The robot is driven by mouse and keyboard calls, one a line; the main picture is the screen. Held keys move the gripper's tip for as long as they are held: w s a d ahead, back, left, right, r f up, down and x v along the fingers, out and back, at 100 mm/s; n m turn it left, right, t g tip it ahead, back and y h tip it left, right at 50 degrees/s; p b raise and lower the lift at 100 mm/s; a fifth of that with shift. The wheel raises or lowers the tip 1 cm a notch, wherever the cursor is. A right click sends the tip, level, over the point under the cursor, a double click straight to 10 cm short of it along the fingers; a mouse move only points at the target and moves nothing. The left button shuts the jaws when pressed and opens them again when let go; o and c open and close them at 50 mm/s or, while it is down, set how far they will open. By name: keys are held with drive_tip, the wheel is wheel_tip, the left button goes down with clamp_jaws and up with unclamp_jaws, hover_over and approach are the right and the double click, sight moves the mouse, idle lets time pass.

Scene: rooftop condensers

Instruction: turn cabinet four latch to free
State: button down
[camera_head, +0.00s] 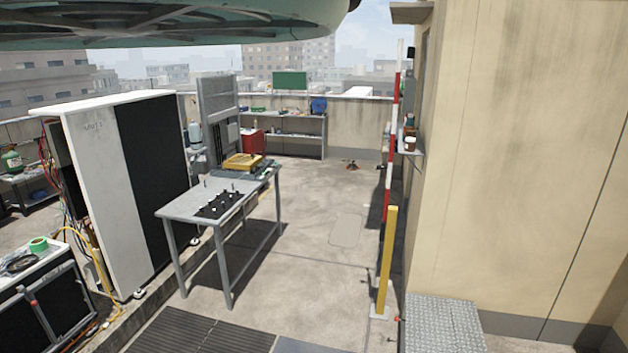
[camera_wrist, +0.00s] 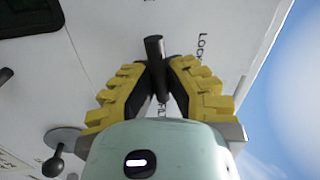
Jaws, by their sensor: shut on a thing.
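In the wrist view, a dark rod-like latch handle (camera_wrist: 154,47) stands out from a white panel (camera_wrist: 110,35). My gripper (camera_wrist: 160,72) has two yellow ribbed fingers with dark pads, shut on this handle from both sides. The handle's end shows above the fingertips, and its base is partly hidden between them. Lettering that seems to start with "LOCK" runs beside the right finger, and other letters are partly covered below the handle. No cabinet number is readable. The head view does not show my gripper or this handle.
In the wrist view, a round-plated knob (camera_wrist: 57,158) sits left of my gripper, with another dark handle (camera_wrist: 5,75) at the left edge. The head view shows a white cabinet (camera_head: 88,150), grey table (camera_head: 172,207), yellow post (camera_head: 387,262) and open floor between.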

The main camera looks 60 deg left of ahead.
drive_tip(key=shift+w+m, duration=0.1)
drive_tip(key=shift+m, duration=1)
drive_tip(key=c, duration=1)
unclamp_jaws()
drive_tip(key=shift+g, duration=0.3)
drive_tip(key=v, duration=1.2)
drive_tip(key=shift+f, duration=0.2)
drive_tip(key=shift+w, duration=0.1)
